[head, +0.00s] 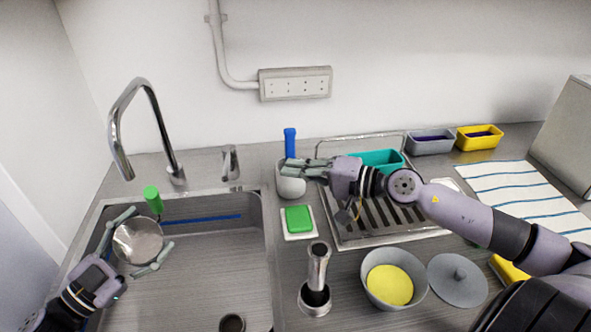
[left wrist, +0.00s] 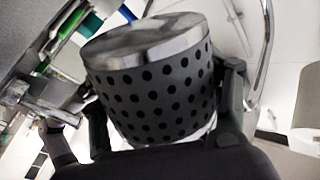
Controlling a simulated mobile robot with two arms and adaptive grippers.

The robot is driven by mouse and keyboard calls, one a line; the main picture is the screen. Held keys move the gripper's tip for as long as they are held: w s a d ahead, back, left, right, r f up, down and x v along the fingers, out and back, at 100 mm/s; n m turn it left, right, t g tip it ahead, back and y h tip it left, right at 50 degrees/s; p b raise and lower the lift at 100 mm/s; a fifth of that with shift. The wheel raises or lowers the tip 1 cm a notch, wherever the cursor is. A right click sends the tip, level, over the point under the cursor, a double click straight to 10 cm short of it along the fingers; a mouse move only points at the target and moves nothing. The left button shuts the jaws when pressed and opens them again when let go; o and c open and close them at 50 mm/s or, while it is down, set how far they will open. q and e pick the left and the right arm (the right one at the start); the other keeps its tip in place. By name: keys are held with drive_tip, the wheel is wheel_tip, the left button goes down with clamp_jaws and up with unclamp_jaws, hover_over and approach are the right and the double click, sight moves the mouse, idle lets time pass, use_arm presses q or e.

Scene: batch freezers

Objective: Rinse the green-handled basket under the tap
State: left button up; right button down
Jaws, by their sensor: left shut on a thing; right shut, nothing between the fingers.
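The basket (head: 138,241) is a round metal vessel with a shiny round face up in the head view. The left wrist view shows its dark-dotted side (left wrist: 155,95). My left gripper (head: 139,243) is shut around it, one finger on each side, over the left part of the sink. A green handle (head: 153,197) shows just behind the basket; where it joins is unclear. The chrome tap (head: 145,92) arches behind, its spout end above and slightly left of the basket. No water stream shows. My right gripper (head: 297,168) is shut and empty, at the white pot by the drainer.
The sink (head: 205,270) is otherwise mostly clear, with a blue strip (head: 205,218) along its back. A chrome lever (head: 230,162) stands behind. A green sponge (head: 298,218), a metal cylinder (head: 317,270), a grey bowl (head: 368,262) and a drainer (head: 390,236) stand right.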

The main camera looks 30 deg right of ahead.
use_arm(q)
drive_tip(key=shift+s+d+p, duration=0.1)
drive_tip(key=shift+s+p, duration=0.65)
drive_tip(key=shift+s, duration=1.05)
drive_tip(key=s+r+p, duration=0.4)
drive_tip(key=s+p, duration=0.1)
drive_tip(key=shift+d+p, duration=0.2)
drive_tip(key=shift+p, duration=0.15)
idle(1.3)
